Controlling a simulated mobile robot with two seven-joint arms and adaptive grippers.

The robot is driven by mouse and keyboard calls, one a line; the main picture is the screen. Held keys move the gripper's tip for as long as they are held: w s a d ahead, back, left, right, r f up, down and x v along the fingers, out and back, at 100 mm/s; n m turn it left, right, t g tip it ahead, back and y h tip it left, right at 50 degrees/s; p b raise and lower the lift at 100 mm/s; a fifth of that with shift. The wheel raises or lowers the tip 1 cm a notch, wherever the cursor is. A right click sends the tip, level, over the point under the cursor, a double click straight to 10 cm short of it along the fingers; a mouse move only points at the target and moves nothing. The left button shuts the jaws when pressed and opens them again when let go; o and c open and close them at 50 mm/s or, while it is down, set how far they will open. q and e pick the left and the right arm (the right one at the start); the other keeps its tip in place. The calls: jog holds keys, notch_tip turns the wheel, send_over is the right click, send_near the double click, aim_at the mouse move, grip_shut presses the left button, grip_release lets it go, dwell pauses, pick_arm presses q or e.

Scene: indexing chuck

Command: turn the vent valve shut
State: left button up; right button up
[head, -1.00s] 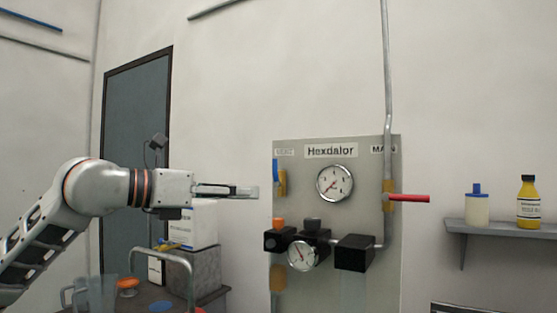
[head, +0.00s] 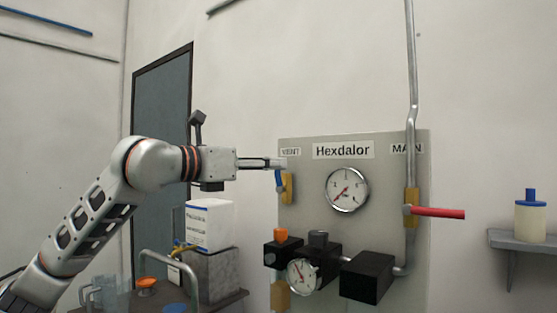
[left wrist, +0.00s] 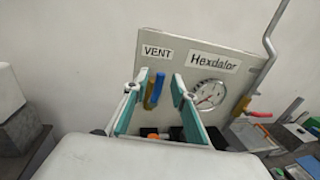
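The vent valve has a brass body (head: 288,188) and a blue lever (head: 279,180) that hangs down, under the VENT label at the panel's upper left. Both also show in the left wrist view, the blue lever (left wrist: 157,88) just right of the brass body (left wrist: 148,92). My left gripper (head: 281,163) is level, with its tips at the top of the blue lever. In the left wrist view its two teal-padded fingers (left wrist: 155,84) are apart, and the valve shows between them. I cannot tell whether they touch it. My right gripper is not in view.
The grey panel (head: 310,222) also carries a gauge (head: 347,190), a main valve with a red lever (head: 438,213) pointing right, and black blocks (head: 366,277) below. A white box (head: 209,224) stands on a grey block at left. A shelf (head: 520,242) is at right.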

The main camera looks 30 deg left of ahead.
pick_arm(q)
jog(key=shift+x, duration=1.1)
jog(key=shift+w, duration=0.3)
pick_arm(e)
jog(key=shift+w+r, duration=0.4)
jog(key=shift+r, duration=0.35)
pick_arm(q)
grip_shut()
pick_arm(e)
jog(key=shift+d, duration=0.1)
